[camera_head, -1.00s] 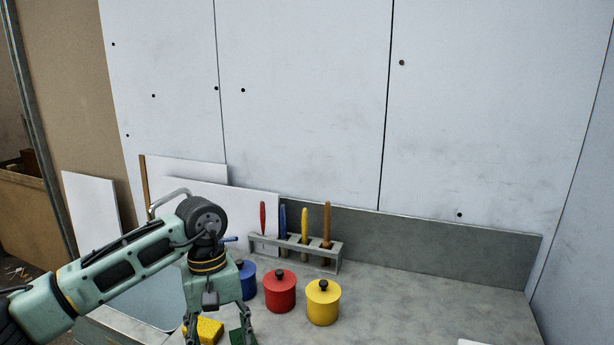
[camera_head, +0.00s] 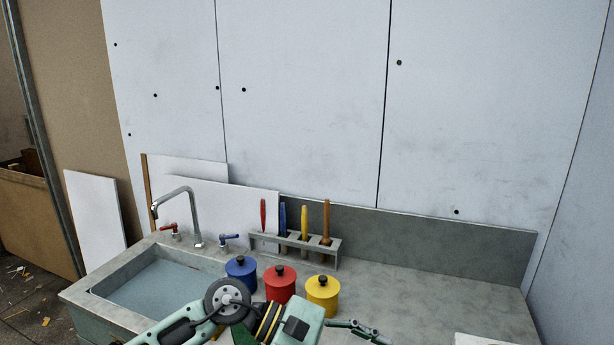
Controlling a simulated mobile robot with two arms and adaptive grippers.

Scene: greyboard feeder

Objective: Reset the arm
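My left arm comes in low from the left, and its gripper (camera_head: 358,329) points right at the bottom edge, in front of the lidded pots. One finger shows extended to the right; the rest is cut off or hidden, so I cannot tell its opening or whether it holds anything. My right gripper is not in view.
A blue pot (camera_head: 241,272), a red pot (camera_head: 280,284) and a yellow pot (camera_head: 322,294) stand on the counter (camera_head: 425,285). Behind them is a rack (camera_head: 290,248) with upright handles. A sink (camera_head: 150,285) with a faucet (camera_head: 192,215) is at left. The counter's right side is mostly clear.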

